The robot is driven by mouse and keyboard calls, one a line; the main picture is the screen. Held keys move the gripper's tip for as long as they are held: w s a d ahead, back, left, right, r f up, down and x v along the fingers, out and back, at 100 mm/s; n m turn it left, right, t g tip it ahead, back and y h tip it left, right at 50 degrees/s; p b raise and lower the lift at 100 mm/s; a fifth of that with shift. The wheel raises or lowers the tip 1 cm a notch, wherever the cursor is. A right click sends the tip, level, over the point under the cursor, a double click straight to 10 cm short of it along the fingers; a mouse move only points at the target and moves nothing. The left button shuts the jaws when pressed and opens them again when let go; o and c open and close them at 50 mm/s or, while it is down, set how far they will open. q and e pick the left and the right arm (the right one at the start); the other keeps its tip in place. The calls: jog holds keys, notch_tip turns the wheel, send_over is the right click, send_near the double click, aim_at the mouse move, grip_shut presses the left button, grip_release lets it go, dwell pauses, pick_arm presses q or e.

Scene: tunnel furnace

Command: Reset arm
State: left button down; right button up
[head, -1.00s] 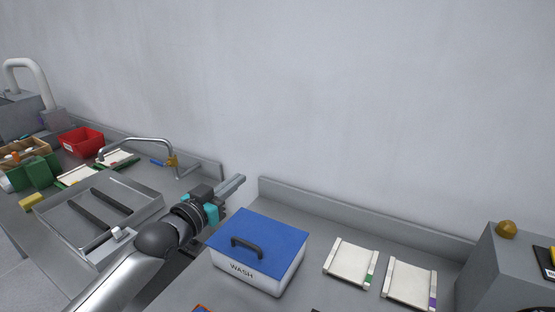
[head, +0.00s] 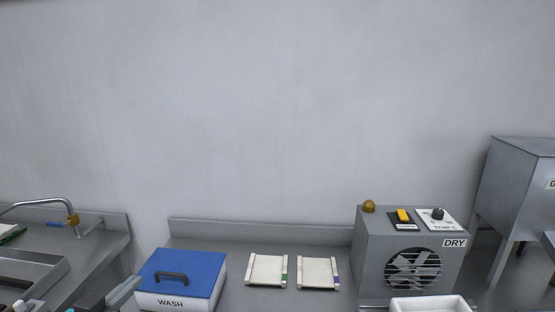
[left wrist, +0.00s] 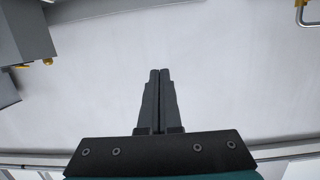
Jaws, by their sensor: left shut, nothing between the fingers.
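My left gripper (head: 128,288) shows at the bottom left of the head view, beside the left end of the blue-lidded WASH box (head: 190,262). In the left wrist view its two fingers (left wrist: 159,75) are together, with nothing between them, in front of the plain wall. Most of the left arm is out of the head view. My right gripper is in neither view.
Two white trays, one with a green mark (head: 267,269) and one with a purple mark (head: 318,273), lie on the bench. The grey DRY unit (head: 371,262) stands to their right. A white container (head: 430,304) is in front of it. A sink with a faucet (head: 72,219) is at left.

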pick_arm(q)
jog(key=s+d+f+g, duration=0.4)
jog(key=s+d+f, duration=0.15)
jog(key=f, duration=0.35)
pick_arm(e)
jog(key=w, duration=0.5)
pick_arm(q)
jog(key=s+d+f+g+y, duration=0.1)
jog(key=s+d+f+g, duration=0.25)
jog(key=s, duration=0.65)
jog(key=s+d+f+g, duration=0.3)
jog(key=s+d+g, duration=0.15)
jog(key=s, duration=0.55)
notch_tip(320, 180, down, 28)
jog(key=s+g+b, duration=0.1)
jog(key=b, duration=0.5)
jog(key=s+a+f+b, duration=0.1)
jog(key=s+f+b, duration=0.2)
jog(key=s+f, duration=0.5)
jog(key=s+a+f+m+g+b, duration=0.1)
jog(key=s+a+f+b, duration=0.1)
jog(key=s+f, duration=0.5)
notch_tip(320, 180, down, 5)
jog(key=shift+s+a+r+g+y+b, duration=0.2)
jog(key=shift+s+g+y+b, duration=0.15)
jog(key=shift+b, duration=0.25)
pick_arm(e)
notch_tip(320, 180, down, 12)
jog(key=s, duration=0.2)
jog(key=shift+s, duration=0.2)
